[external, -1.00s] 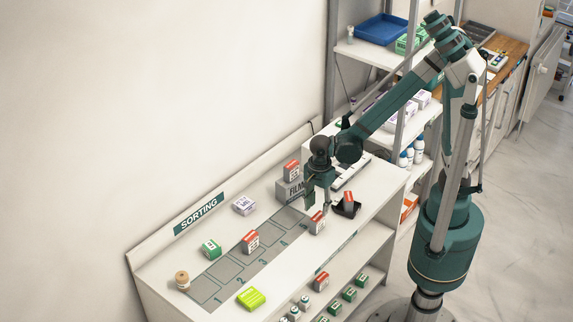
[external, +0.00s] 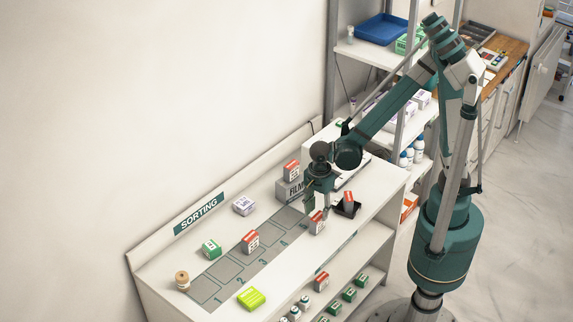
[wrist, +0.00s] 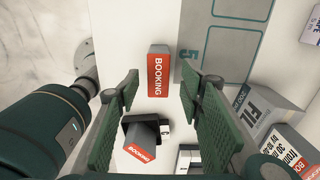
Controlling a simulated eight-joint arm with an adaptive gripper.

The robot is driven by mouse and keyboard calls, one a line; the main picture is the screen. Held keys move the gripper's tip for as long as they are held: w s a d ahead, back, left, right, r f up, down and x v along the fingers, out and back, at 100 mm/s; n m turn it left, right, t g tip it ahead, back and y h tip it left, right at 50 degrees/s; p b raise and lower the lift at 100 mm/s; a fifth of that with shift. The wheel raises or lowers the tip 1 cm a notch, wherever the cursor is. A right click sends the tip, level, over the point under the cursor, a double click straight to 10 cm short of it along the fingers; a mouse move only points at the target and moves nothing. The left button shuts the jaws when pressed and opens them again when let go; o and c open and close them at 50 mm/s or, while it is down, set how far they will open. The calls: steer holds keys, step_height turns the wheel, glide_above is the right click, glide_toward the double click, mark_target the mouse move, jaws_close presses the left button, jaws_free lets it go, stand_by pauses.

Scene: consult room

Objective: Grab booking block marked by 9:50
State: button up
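Several red-and-white booking blocks are in the external view. One booking block (external: 317,223) stands on the sorting bench just below my gripper (external: 316,209). In the wrist view the same block (wrist: 158,75) lies ahead between the fingertips, its red BOOKING face showing. My gripper (wrist: 160,92) is open and empty, with both green finger pads apart. A second booking block (external: 348,199) leans in a small black tray (external: 347,211). Another (external: 250,241) stands on the marked strip. No 9:50 is readable.
The grey numbered strip (external: 222,270) runs along the bench. A green box (external: 211,249), a white-purple box (external: 243,205), a lime pack (external: 251,298) and a round wooden-topped item (external: 182,280) stand around it.

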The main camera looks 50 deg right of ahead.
mark_target(318, 216)
steer(key=shift+s+f+b, duration=0.1)
steer(key=shift+f+b, duration=0.2)
steer(key=shift+f, duration=2.2)
steer(key=c, duration=1)
